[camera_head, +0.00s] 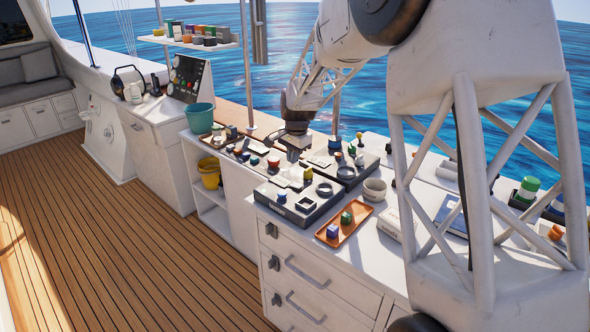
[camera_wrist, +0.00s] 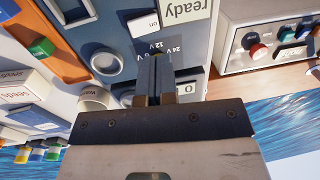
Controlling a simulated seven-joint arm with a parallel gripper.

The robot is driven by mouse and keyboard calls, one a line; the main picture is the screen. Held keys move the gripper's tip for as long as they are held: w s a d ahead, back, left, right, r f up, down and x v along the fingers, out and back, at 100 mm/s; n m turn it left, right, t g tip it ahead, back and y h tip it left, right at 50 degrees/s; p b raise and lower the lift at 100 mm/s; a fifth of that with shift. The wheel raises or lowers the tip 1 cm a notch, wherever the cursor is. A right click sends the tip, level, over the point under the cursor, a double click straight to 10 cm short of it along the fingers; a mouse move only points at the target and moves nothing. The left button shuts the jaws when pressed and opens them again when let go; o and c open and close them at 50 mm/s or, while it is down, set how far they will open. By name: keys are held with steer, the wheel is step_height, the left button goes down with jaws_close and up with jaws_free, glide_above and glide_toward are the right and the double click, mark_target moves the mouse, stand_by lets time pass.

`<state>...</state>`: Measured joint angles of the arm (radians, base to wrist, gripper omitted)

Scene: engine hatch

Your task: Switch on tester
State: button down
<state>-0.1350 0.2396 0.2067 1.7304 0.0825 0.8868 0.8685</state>
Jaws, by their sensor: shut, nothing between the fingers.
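The tester is a blue-grey panel (camera_wrist: 193,22) in the wrist view. In the head view, my gripper (camera_head: 294,154) is low over the devices on the counter; which one is the tester is unclear there.
Round rings or cups (camera_wrist: 103,56) stand left of the fingers in the wrist view. A white box with knobs and a red button (camera_wrist: 258,50) is at right. In the head view, an orange tray (camera_head: 326,236) and a grey-white cup (camera_head: 374,189) are on the crowded counter.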

step_height(320, 180, up, 6)
steer(key=shift+w+a, duration=0.3)
steer(key=shift+a, duration=0.05)
steer(key=shift+s, duration=0.1)
steer(key=s+d+r+n+t, duration=0.15)
steer(key=s+d+r, duration=0.25)
steer(key=s, duration=0.9)
steer(key=s+d+r+n+g, duration=0.1)
steer(key=s+d+r+n, duration=0.3)
steer(key=s, duration=0.9)
steer(key=s+d+f+n, duration=0.1)
steer(key=s+d+f, duration=0.1)
steer(key=s, duration=1.1)
steer(key=s+d+f+n+t+h, duration=0.1)
steer(key=s+d+f+n, duration=0.1)
steer(key=s, duration=1.1)
steer(key=shift+s+d+f, duration=0.25)
steer(key=shift+d, duration=0.4)
